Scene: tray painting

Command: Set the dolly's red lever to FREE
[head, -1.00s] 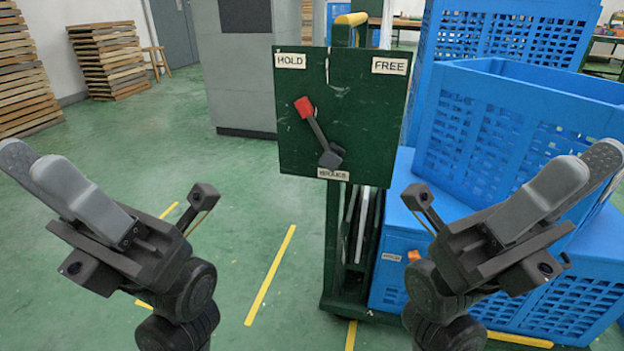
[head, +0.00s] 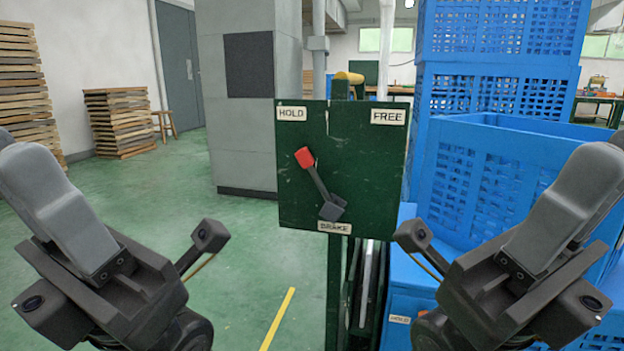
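The dolly's green brake panel (head: 365,165) stands upright ahead, near the middle of the head view. Its lever (head: 318,183) has a red tip (head: 304,157) and leans up and left, toward the HOLD label (head: 291,113). The FREE label (head: 388,117) is at the panel's upper right, and the BRAKE label (head: 335,227) is below the lever's pivot. My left gripper (head: 40,190) is at the left and my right gripper (head: 580,190) at the right. Both are apart from the lever. Their finger gaps do not show clearly.
Blue crates (head: 475,190) are stacked right of the panel, close behind my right gripper. A grey cabinet (head: 235,150) stands behind at left. Wooden pallets (head: 120,120) are stacked by the far wall. The green floor left of the panel is clear, with a yellow line (head: 277,320).

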